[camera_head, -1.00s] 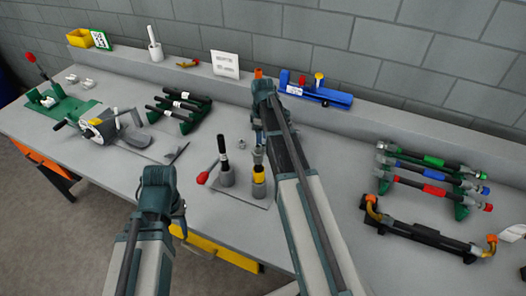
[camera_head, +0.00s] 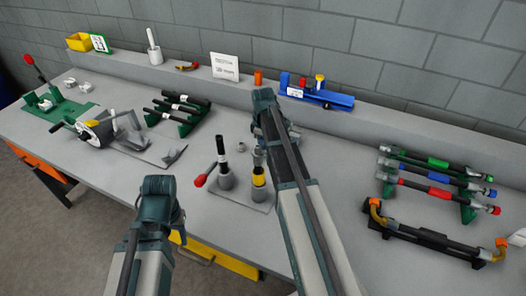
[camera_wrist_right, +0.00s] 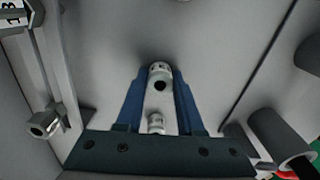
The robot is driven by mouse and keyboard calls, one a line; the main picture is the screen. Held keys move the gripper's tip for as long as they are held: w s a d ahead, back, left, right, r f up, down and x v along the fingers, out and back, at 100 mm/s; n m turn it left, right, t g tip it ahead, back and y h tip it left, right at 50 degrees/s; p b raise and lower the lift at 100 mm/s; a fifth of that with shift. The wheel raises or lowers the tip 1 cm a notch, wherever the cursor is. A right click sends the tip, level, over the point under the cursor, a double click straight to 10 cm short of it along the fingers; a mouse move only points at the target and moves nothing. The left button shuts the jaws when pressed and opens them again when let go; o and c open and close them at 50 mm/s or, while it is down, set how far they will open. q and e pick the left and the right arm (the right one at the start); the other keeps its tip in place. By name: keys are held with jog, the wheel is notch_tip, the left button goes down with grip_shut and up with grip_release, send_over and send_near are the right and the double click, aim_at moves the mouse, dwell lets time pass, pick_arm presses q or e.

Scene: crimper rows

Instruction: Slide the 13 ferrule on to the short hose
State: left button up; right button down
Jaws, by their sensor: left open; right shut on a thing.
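In the right wrist view my right gripper (camera_wrist_right: 159,82) is shut on a small silver ferrule (camera_wrist_right: 160,70) with a dark mark too small to read. A second small pale fitting (camera_wrist_right: 157,122) shows nearer the gripper's base. In the head view the right gripper (camera_head: 264,100) is over the back of the bench, its fingertips mostly hidden. A short black hose (camera_head: 220,146) with a white band stands upright in a grey cup, left of the right arm. My left gripper (camera_head: 158,190) is over the bench's front edge, empty as far as I see; its fingers are largely hidden.
A second cup with a yellow band (camera_head: 258,180) stands beside the hose, with a red-knobbed lever (camera_head: 200,181) to its left. A green rack of hoses (camera_head: 180,110), a crank tool (camera_head: 100,130), a blue tool (camera_head: 318,95) and a coloured hose rack (camera_head: 435,178) stand around.

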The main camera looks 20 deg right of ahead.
pick_arm(q)
jog(key=shift+r, duration=0.1)
pick_arm(e)
jog(key=shift+r, duration=0.1)
pick_arm(q)
notch_tip(320, 180, up, 10)
jog(key=p, duration=1)
pick_arm(e)
notch_tip(320, 180, up, 10)
